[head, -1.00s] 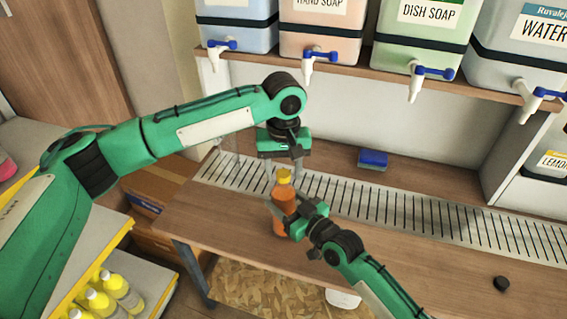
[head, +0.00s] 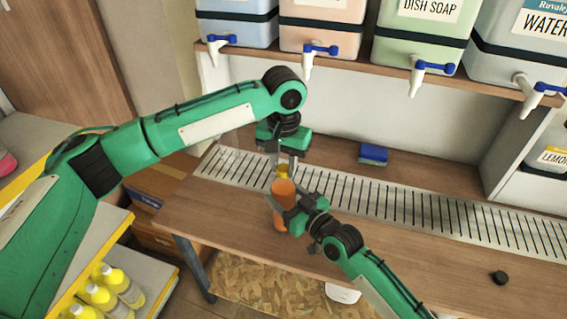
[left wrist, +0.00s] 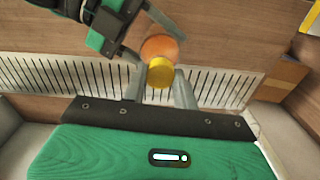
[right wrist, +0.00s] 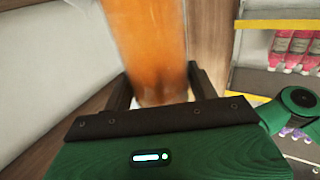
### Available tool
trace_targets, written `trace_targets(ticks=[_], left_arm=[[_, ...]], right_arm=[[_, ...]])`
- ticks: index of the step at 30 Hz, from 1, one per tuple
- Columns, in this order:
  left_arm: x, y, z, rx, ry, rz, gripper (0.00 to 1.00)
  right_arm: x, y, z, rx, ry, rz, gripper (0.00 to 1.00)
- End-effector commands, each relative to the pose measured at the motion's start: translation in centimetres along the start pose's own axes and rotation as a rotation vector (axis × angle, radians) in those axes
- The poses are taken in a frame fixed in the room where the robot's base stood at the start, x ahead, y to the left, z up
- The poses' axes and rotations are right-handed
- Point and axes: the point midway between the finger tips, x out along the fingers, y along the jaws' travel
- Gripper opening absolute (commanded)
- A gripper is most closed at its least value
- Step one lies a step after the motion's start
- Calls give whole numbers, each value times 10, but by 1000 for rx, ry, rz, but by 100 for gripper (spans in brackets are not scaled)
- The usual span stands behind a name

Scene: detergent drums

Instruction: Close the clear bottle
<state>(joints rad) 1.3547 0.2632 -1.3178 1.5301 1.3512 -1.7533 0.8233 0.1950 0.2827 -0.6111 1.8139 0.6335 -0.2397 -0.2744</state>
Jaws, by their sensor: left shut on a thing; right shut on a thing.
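An orange bottle (head: 284,188) stands nearly upright at the counter's left part. My right gripper (head: 290,214) is shut around its body. The bottle fills the middle of the right wrist view (right wrist: 150,45), blurred. My left gripper (head: 287,160) is shut on a yellow cap (head: 283,169). In the left wrist view the cap (left wrist: 160,72) sits between the fingertips, overlapping the orange bottle's top (left wrist: 160,47). I cannot tell whether they touch. A faint see-through bottle (head: 229,160) stands on the slotted strip to the left, apart from both grippers.
A small black cap-like piece (head: 500,280) lies at the counter's right. A blue sponge (head: 373,154) lies at the back. The counter right of my grippers is mostly clear.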

Motion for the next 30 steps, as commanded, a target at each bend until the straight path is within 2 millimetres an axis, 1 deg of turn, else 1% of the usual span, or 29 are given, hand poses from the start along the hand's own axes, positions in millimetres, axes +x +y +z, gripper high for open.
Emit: trace_targets(ticks=[3, 18, 21, 25, 26, 27, 29, 30], left_arm=[[1, 0, 0, 184, -2, 0, 2], [1, -1, 0, 973, -1, 0, 2], [1, -1, 0, 1098, -1, -1, 2], [1, -1, 0, 1086, -1, -2, 2], [1, -1, 0, 1086, -1, -2, 31], [1, -1, 0, 1085, -1, -2, 39], [1, -1, 0, 1085, -1, -1, 50], [1, -1, 0, 1085, -1, -1, 51]], right_arm=[[0, 0, 0, 0, 0, 0, 0], [0, 0, 0, 0, 0, 1, 0], [0, 0, 0, 0, 0, 1, 0], [0, 0, 0, 0, 0, 1, 0], [0, 0, 0, 0, 0, 1, 0], [0, 0, 0, 0, 0, 1, 0], [0, 0, 0, 0, 0, 0, 0], [0, 0, 0, 0, 0, 0, 0]])
